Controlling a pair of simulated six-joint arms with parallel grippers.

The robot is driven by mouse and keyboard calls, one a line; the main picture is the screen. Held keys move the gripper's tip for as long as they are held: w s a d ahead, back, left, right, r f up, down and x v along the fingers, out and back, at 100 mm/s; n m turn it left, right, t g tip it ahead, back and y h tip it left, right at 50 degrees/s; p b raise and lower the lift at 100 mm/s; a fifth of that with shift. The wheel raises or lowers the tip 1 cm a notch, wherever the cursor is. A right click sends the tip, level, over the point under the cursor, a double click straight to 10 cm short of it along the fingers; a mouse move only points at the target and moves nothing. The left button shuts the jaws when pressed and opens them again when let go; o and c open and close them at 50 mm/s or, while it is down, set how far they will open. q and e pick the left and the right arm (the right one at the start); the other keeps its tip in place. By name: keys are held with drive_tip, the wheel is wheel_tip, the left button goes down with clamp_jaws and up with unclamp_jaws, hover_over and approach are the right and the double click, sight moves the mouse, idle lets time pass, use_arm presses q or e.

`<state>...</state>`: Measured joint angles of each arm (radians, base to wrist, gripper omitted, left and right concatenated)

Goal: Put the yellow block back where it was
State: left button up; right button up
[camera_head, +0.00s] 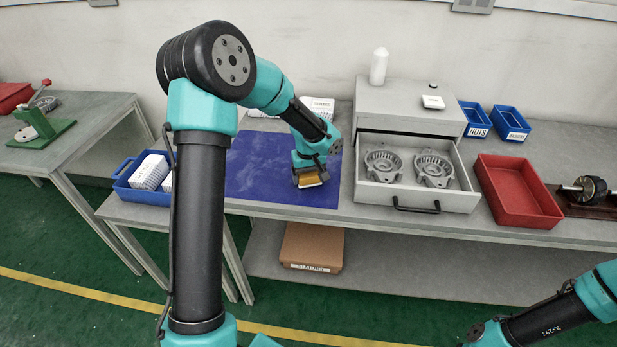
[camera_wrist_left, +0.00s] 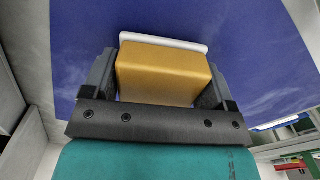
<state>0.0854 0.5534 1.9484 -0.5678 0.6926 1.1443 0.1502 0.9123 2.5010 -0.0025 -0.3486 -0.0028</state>
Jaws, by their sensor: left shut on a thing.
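The yellow block (camera_wrist_left: 160,75) is between the two fingers of my left gripper (camera_wrist_left: 158,85) in the left wrist view. The gripper is shut on it. A white strip shows along the block's far edge. In the head view the block (camera_head: 309,182) shows as a small yellow patch under my left gripper (camera_head: 310,178), over the blue mat (camera_head: 260,175). I cannot tell whether the block touches the mat. My right arm comes in at the lower right of the head view, but its gripper is out of view.
An open drawer (camera_head: 405,203) with two metal housings is right of the mat. A red tray (camera_head: 515,190) and blue bins (camera_head: 510,123) lie further right. A blue crate (camera_head: 125,183) with white items is left. A cardboard box (camera_head: 311,246) sits on the lower shelf.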

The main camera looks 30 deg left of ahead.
use_arm(q)
drive_tip(key=shift+f, duration=0.3)
drive_tip(key=shift+f, duration=0.1)
drive_tip(key=o, duration=0.9)
wheel_tip(320, 180, up, 12)
drive_tip(key=shift+r, duration=0.1)
idle(0.5)
